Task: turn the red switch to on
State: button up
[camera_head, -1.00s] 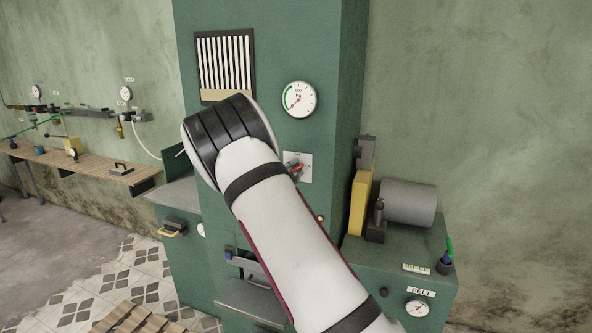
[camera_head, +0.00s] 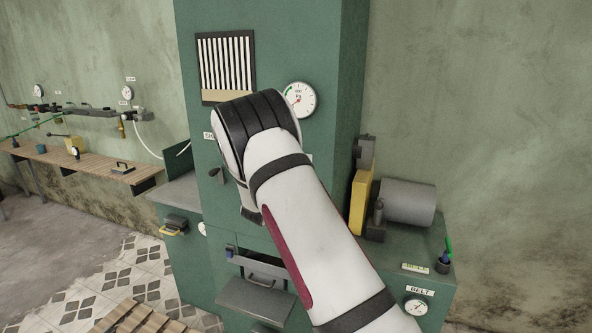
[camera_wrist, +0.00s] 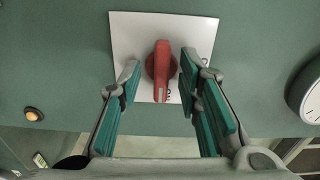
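The red switch (camera_wrist: 160,66) is a rotary knob with a long grip on a white plate (camera_wrist: 130,32), fixed to a green panel. In the wrist view its grip points down the picture, with its lower end beside partly covered, upside-down lettering. My gripper (camera_wrist: 160,63) is open and empty. Its teal-padded fingers stand left and right of the knob with gaps on both sides. I cannot tell whether the fingertips reach as deep as the grip.
A round gauge (camera_head: 300,98) and a vent grille (camera_head: 228,62) sit above on the green cabinet (camera_head: 300,35). A dark lever (camera_head: 216,175) is left of my arm. An orange button (camera_wrist: 33,114) shows in the wrist view. A grey drum (camera_head: 408,202) stands at right.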

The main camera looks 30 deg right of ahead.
jog(key=p+v, duration=0.2)
jog(key=v, duration=0.4)
jog(key=shift+s+a, duration=0.2)
dwell(0.4)
jog(key=s+a+r+n+t+y+b, duration=0.1)
jog(key=s+a+r+n+y, duration=0.4)
jog(key=a+r+n+y, duration=0.75)
jog(key=s+a+r+n+g+y, duration=0.25)
jog(key=s+a+n, duration=0.5)
jog(key=s, duration=0.65)
jog(key=s+f+n+g+b, duration=0.1)
jog(key=s+n, duration=0.3)
jog(key=s, duration=0.7)
jog(key=s+f+n+g+b, duration=0.1)
jog(key=s+f+n+g, duration=0.2)
jog(key=s, duration=0.9)
jog(key=shift+a+f+n+h, duration=0.4)
jog(key=shift+a+f, duration=0.05)
jog(key=shift+f, duration=0.1)
